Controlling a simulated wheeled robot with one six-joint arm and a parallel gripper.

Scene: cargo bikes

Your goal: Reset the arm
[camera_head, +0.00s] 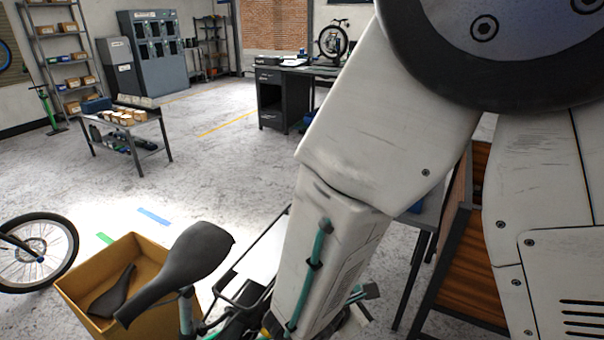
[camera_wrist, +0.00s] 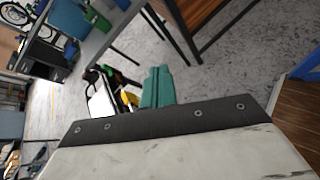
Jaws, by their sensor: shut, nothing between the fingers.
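My gripper (camera_wrist: 158,72) shows in the wrist view as two teal fingers, side by side beyond a dark plate with screws. It is shut with nothing between the fingers. In the head view my white arm fills the middle and right and bends downward. My gripper cannot be made out clearly there.
A bike with a dark saddle (camera_head: 190,260) stands close below my arm, by a yellow-brown box (camera_head: 75,282). A wooden-sided cargo box (camera_head: 465,265) is at right. A low table (camera_head: 150,128) and a dark desk (camera_head: 270,98) stand farther back. Floor between is clear.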

